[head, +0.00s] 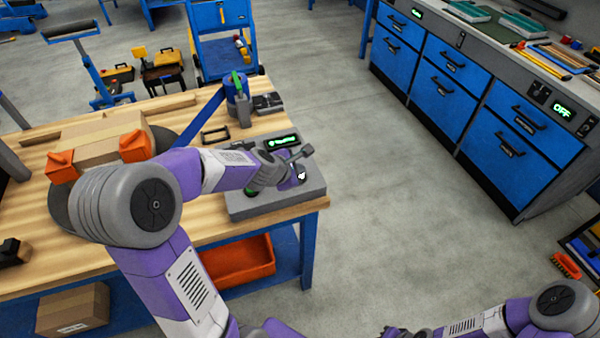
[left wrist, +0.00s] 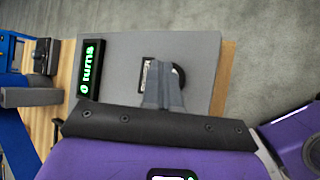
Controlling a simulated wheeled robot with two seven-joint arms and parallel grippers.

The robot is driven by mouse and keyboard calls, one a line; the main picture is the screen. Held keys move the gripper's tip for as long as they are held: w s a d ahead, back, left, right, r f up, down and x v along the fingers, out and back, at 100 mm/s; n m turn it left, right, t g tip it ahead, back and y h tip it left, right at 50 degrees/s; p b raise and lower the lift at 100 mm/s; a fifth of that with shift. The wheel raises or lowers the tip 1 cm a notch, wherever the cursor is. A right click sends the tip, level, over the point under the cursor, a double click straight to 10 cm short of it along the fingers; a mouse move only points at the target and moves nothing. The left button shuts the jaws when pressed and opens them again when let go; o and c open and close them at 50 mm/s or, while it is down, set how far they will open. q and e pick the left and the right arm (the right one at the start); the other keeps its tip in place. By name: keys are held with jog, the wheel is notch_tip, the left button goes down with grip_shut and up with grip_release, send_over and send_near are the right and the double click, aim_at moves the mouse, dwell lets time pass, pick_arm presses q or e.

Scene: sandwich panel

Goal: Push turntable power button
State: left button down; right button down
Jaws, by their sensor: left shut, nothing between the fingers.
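The grey panel box (head: 285,203) sits at the right front corner of the wooden workbench. Its small black display (head: 282,142) glows with green text, also seen in the left wrist view (left wrist: 91,68). My left gripper (head: 307,152) is over the panel. In the left wrist view its fingers (left wrist: 163,85) are together and empty, pointing at the panel face (left wrist: 122,48). Behind them show a white-edged dark part (left wrist: 147,72) and a dark round part (left wrist: 180,76), both partly hidden. I cannot tell whether the fingertips touch them. My right gripper (head: 398,333) is partly cut off at the bottom edge.
An orange bin (head: 240,265) is below.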

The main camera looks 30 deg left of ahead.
pick_arm(q)
jog(key=shift+r, duration=0.15)
notch_tip(320, 180, up, 6)
jog(key=p, duration=0.6)
dwell(0.5)
